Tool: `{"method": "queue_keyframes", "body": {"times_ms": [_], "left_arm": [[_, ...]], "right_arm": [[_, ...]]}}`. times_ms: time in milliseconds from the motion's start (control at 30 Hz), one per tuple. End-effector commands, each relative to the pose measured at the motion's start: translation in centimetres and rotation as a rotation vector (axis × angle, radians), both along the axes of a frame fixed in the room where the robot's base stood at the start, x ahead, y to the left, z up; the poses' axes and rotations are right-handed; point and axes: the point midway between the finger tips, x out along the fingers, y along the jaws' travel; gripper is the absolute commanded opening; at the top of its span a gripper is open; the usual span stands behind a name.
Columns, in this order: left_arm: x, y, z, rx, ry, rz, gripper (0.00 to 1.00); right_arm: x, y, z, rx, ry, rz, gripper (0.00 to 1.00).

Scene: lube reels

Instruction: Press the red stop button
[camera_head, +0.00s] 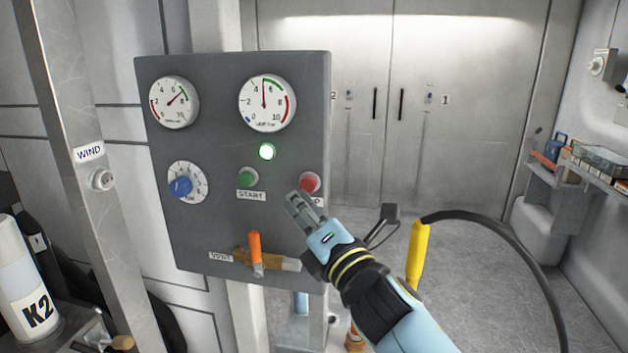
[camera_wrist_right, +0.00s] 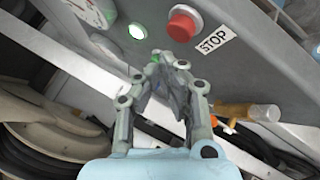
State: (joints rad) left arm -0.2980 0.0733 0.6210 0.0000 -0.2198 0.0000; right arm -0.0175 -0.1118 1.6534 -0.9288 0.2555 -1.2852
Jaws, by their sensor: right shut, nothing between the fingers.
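The red stop button (camera_head: 310,182) is on the lower right of the grey control panel (camera_head: 220,225). In the right wrist view the button (camera_wrist_right: 184,23) is at the top, beside its STOP label (camera_wrist_right: 215,40). My right gripper (camera_head: 293,200) is shut and empty, just below and left of the button in the head view. In the wrist view its fingertips (camera_wrist_right: 168,62) are below the button, apart from it in the picture. The gripper partly hides the STOP label in the head view. My left gripper is not in view.
Left of the stop button are the green START button (camera_head: 247,177) and a lit lamp (camera_head: 267,152). A blue knob (camera_head: 181,186) and two gauges are also on the panel. An orange vent lever (camera_head: 255,253) sits below. A yellow-handled hose (camera_head: 418,255) hangs at right.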

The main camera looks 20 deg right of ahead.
Motion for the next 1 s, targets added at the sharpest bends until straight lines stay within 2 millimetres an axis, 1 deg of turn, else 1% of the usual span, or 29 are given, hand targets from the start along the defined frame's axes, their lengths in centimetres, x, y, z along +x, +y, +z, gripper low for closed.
{"method": "queue_keyframes", "body": {"times_ms": [133,367,1000], "left_arm": [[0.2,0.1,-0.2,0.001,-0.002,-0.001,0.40],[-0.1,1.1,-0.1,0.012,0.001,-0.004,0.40],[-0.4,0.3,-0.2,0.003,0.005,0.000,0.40]], "right_arm": [[0.5,-0.6,-0.1,-0.001,0.002,0.001,0.00],[0.6,-0.7,-0.1,0.000,0.002,0.001,0.00],[0.6,-0.7,-0.1,0.000,0.001,0.002,0.00]]}}
